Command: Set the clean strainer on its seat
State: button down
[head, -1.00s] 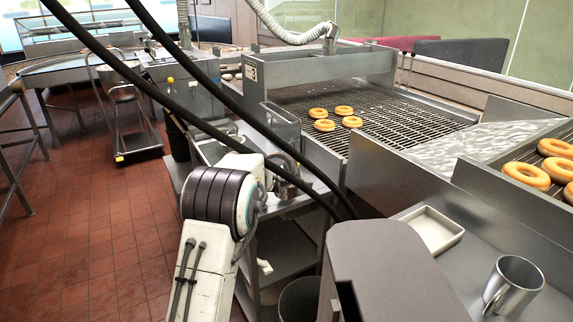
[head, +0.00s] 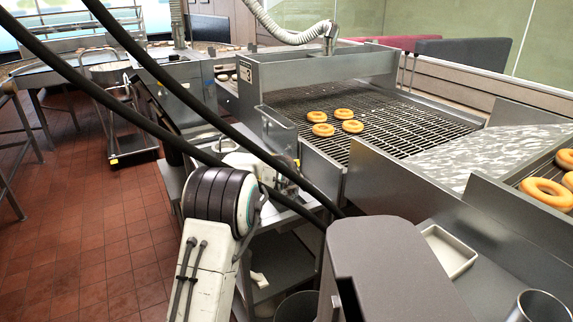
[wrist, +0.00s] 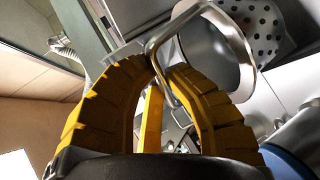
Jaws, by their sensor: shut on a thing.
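In the wrist view, my gripper (wrist: 155,85) has yellow ribbed fingers closed around a bent steel handle (wrist: 180,38). In the head view my arm hides the gripper and the strainer. I cannot make out the seat for certain in either view.
A wire conveyor (head: 400,125) carries several doughnuts (head: 343,114). A glaze sheet (head: 490,150) falls right of it. A small white tray (head: 448,250) and a steel mug (head: 537,305) stand at the lower right. A cart (head: 130,150) stands on the open tiled floor (head: 100,230) at left.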

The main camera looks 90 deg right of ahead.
jog(key=shift+f+b, duration=0.55)
jog(key=shift+f, duration=0.75)
jog(key=shift+f+b, duration=1.85)
jog(key=shift+b, duration=0.1)
jog(key=shift+a+b, duration=0.25)
jog(key=shift+b, duration=0.25)
jog(key=shift+f+b, duration=0.55)
jog(key=shift+f, duration=0.05)
jog(key=c, duration=1.2)
grip_release()
jog(key=shift+c, duration=0.2)
